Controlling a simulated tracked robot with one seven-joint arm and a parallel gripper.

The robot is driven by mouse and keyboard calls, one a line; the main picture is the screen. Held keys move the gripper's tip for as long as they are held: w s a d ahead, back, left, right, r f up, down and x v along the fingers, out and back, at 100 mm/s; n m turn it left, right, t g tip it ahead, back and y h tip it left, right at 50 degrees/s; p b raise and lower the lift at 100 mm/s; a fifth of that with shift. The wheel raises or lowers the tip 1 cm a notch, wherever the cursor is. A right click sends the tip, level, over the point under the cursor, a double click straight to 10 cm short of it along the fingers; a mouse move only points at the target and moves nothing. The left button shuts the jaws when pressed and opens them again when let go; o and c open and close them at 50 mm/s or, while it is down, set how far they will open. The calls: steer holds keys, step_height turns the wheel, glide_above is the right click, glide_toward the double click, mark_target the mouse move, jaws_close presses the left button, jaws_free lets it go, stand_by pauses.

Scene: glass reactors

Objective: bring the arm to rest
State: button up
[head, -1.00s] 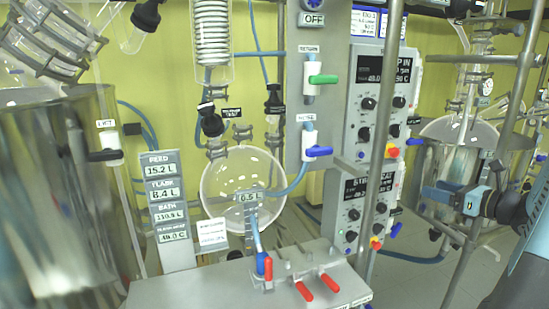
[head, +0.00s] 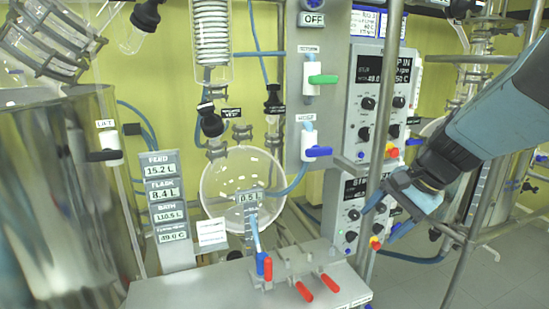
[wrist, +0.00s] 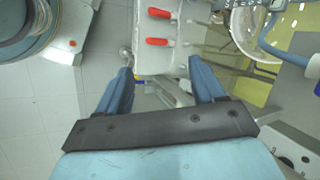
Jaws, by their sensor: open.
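My arm reaches in from the right edge of the head view, with my gripper (head: 384,218) hanging in front of the lower control box. In the wrist view my gripper (wrist: 160,68) has its two blue fingers well apart. Nothing is between them but the view of the floor and bench edge beyond. The gripper is open and empty, and I see no contact with anything.
A grey valve bench (head: 235,288) with red handles (head: 304,291) stands left of my gripper; it also shows in the wrist view (wrist: 145,62). A round glass flask (head: 228,186) hangs behind it. Control boxes (head: 350,217) and metal posts (head: 480,215) stand close to the arm.

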steer(key=s+d+r+n+t+h, duration=0.1)
steer(key=s+r+n+h, duration=0.3)
steer(key=n, duration=0.5)
steer(key=shift+s+d+r+n+t+h, duration=0.2)
steer(key=shift+s+r+n+t+h, duration=0.2)
steer(key=shift+s+r+t, duration=0.6)
steer(key=shift+s+f, duration=0.1)
steer(key=shift+f, duration=0.2)
stand_by(0.5)
steer(key=shift+c, duration=0.3)
